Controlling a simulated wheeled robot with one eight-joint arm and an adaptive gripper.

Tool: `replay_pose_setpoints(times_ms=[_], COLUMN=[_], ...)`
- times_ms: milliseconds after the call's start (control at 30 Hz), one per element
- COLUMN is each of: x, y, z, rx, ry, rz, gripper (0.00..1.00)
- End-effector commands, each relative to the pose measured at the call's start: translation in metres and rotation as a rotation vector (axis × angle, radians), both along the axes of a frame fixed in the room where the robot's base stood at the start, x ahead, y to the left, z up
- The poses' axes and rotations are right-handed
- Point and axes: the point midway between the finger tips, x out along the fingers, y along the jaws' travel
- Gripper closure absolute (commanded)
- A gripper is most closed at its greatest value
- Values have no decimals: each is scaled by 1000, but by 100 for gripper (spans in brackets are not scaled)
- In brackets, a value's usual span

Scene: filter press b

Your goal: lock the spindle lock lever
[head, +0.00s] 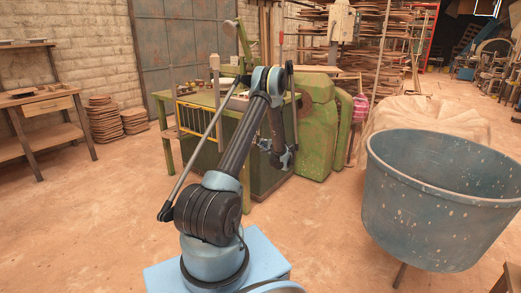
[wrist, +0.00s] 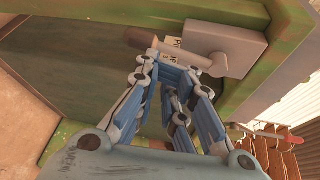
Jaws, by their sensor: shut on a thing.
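The spindle lock lever (wrist: 190,54) shows in the wrist view as a grey arm with a brown grip at its left end. It is joined at its right to a grey box (wrist: 228,45) on the green machine. My gripper (wrist: 166,55) is shut on the lever, with its fingertips at the lever's arm close to the brown grip. The fingers hide part of the lever. In the head view my gripper (head: 283,158) is at the side of the green machine (head: 318,120), and I cannot make out the lever there.
A label, partly hidden, is behind the lever in the wrist view. A big blue-grey tub (head: 440,205) stands at the right in the head view. A green table (head: 190,100) adjoins the machine.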

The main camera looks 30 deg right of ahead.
Motion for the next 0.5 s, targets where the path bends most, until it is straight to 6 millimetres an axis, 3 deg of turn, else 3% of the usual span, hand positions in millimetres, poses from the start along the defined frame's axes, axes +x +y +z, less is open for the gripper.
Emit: replay_pose_setpoints(times_ms=[100, 200, 367, 500], x=[-15, -24, -31, -22], y=[-28, -41, -51, -52], z=[-25, -38, -48, -50], rx=[32, 51, 65, 67], ry=[-37, -60, -77, -80], rz=[-48, -73, -93, -95], gripper=[100, 100, 100, 100])
